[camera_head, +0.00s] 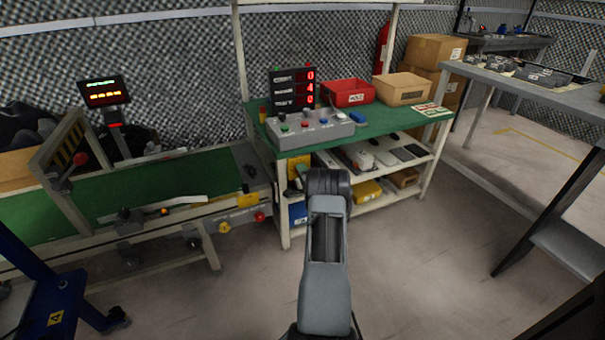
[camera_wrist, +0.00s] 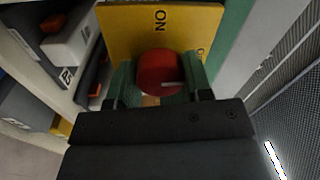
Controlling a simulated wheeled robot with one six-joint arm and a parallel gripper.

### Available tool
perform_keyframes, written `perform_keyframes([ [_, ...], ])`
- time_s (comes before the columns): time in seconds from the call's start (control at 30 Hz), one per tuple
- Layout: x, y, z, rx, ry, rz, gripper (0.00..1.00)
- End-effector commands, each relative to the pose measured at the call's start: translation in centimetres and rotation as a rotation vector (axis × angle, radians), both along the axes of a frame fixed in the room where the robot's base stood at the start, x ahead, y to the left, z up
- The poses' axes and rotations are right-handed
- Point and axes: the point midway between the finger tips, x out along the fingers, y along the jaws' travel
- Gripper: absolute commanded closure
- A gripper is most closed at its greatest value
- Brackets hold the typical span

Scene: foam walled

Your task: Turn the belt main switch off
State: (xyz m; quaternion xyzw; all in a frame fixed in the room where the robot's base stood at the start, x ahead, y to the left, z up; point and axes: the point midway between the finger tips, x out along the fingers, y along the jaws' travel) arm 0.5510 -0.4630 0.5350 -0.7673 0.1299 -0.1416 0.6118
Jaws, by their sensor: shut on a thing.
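The main switch shows in the wrist view as a red round knob (camera_wrist: 157,66) on a yellow plate (camera_wrist: 125,32). The word ON stands sideways on the plate above the knob. Part of another marking shows to the right, mostly hidden by a finger. A pale line on the knob points right in the picture. My gripper (camera_wrist: 159,84) has its green fingers on both sides of the knob and is shut on it. In the head view a yellow plate (camera_head: 298,166) shows at the green bench's left leg; my arm hides the gripper and knob there.
The green bench (camera_head: 385,135) carries a button box (camera_head: 310,129), a red bin (camera_head: 348,92) and a display (camera_head: 292,88). Its shelves hold several items. A conveyor (camera_head: 150,185) stands to the left, a grey table (camera_head: 520,80) to the right. Open floor lies in front.

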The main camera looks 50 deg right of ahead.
Motion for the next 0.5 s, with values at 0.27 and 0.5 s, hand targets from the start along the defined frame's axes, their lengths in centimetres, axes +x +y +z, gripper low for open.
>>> perform_keyframes([
  [0.27, 0.09, 0.02, 0.14, 0.057, -0.026, 0.001, 0.78],
  [0.5, 0.09, 0.02, 0.15, 0.067, -0.031, 0.001, 0.78],
])
